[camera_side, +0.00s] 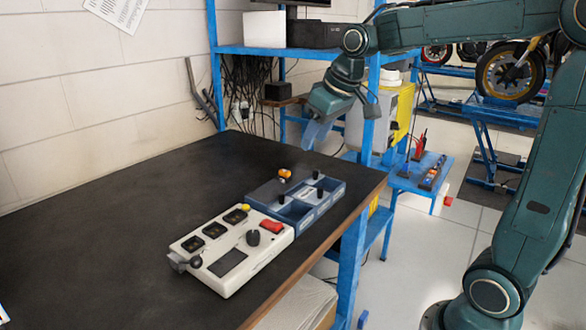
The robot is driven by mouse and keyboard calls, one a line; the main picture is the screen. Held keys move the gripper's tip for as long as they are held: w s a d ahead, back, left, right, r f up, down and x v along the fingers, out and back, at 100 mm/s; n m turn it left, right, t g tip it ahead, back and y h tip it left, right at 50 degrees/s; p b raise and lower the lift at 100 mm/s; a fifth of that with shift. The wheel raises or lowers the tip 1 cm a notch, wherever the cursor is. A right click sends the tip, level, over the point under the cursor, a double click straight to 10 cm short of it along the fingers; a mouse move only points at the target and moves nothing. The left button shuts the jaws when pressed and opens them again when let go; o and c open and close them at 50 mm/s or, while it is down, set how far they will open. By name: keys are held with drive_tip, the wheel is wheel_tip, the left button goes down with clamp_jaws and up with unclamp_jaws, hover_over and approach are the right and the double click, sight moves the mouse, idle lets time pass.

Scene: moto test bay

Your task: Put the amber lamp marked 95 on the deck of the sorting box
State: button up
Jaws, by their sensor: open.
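The blue-grey sorting box (318,215) sits on the dark bench near its right edge, with open compartments and several short black posts. A small amber lamp (285,174) is at the box's back edge. I cannot tell whether it rests on the deck or stands just behind it, and its marking is too small to read. My gripper (318,136) is open and points down, above and behind the box, apart from the lamp. Nothing shows between its fingers.
A white control unit (218,275) with black switches, a red button (271,227) and a small yellow part (245,207) adjoins the box's left front side. A blue shelf frame (355,235) rises behind the bench. The bench's left half (100,220) is clear.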

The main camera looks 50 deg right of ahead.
drive_tip(key=s+a+f, duration=0.2)
drive_tip(key=s+a, duration=0.1)
drive_tip(key=s, duration=0.7)
drive_tip(key=s+a+f, duration=0.2)
drive_tip(key=s+a, duration=0.2)
drive_tip(key=s, duration=0.6)
drive_tip(key=shift+f+t, duration=0.25)
drive_tip(key=shift+t, duration=0.15)
drive_tip(key=shift+a, duration=0.1)
